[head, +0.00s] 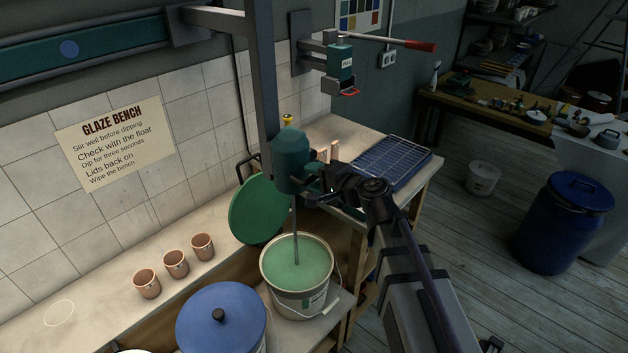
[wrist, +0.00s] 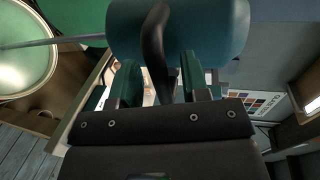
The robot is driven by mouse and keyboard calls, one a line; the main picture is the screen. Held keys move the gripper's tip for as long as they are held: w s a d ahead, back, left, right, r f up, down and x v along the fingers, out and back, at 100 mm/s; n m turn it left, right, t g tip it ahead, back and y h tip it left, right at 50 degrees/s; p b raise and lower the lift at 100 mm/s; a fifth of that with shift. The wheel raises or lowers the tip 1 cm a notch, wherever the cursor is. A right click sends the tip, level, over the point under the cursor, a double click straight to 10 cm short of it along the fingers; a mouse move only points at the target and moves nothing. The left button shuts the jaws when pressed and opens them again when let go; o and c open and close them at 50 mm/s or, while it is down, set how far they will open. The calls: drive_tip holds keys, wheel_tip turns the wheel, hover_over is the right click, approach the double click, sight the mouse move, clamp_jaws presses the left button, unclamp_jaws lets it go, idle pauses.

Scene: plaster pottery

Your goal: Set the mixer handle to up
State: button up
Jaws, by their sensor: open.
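The mixer (head: 291,162) is a teal motor body hanging on a grey post, with a yellow knob on top. Its thin shaft runs down into a bucket of green glaze (head: 297,268). My gripper (head: 320,184) is right beside the motor body, on its right. In the wrist view the teal body (wrist: 205,25) fills the top, and the dark curved mixer handle (wrist: 156,45) comes down between the fingers of my open gripper (wrist: 160,82). I cannot tell whether the fingers touch the handle. In the head view my gripper and the body hide the handle.
A green lid (head: 256,209) leans against the wall behind the bucket. A blue lidded tub (head: 221,322) stands in front, and several clay cups (head: 176,264) line the bench. A blue rack (head: 391,163) lies behind my gripper. A red-tipped lever (head: 418,45) juts out above.

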drive_tip(key=shift+w+a, duration=0.2)
drive_tip(key=shift+a, duration=0.05)
drive_tip(key=shift+c, duration=0.4)
clamp_jaws()
